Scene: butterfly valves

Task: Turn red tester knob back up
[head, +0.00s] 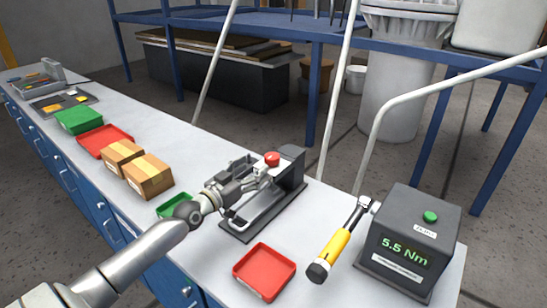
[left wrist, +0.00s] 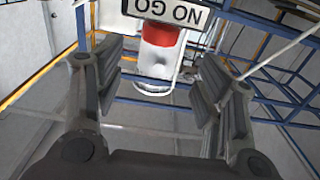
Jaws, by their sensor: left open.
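The red tester knob (head: 272,158) sits on the dark grey tester (head: 289,176) on the bench. My left gripper (head: 257,174) reaches in from the left and is just beside the knob. In the left wrist view, the red knob (left wrist: 161,36) shows ahead in the gap between the two open fingers of my left gripper (left wrist: 157,72). A NO GO sign (left wrist: 165,11) appears upside down right behind it. No contact between fingers and knob is visible. My gripper partly hides the tester's front. My right gripper is not in view.
A red tray (head: 264,272) and a torque tester box (head: 409,240) reading 5.5 Nm, with a yellow-handled wrench (head: 335,247), stand at the right. Cardboard boxes (head: 148,175) and a green tray (head: 172,207) lie to the left. Bare bench shows between tester and wrench.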

